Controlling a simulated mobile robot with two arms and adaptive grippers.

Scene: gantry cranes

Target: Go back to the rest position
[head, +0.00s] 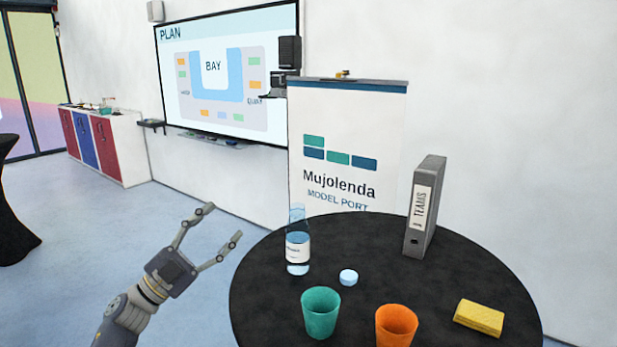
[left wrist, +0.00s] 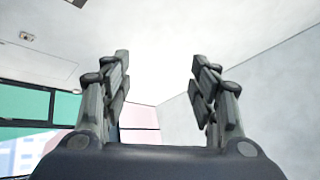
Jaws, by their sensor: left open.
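My left gripper (head: 217,233) is raised over the floor to the left of the round black table (head: 262,315) in the head view. Its two fingers are spread and nothing is between them. In the left wrist view the left gripper (left wrist: 160,85) also shows open and empty, with the ceiling and a wall behind it. My right gripper is in neither view.
On the table stand a clear bottle (head: 298,247), a blue-white cap (head: 348,277), a green cup (head: 320,313), an orange cup (head: 396,326), a yellow sponge (head: 479,317) and a grey binder (head: 425,207). A banner (head: 345,140) stands behind.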

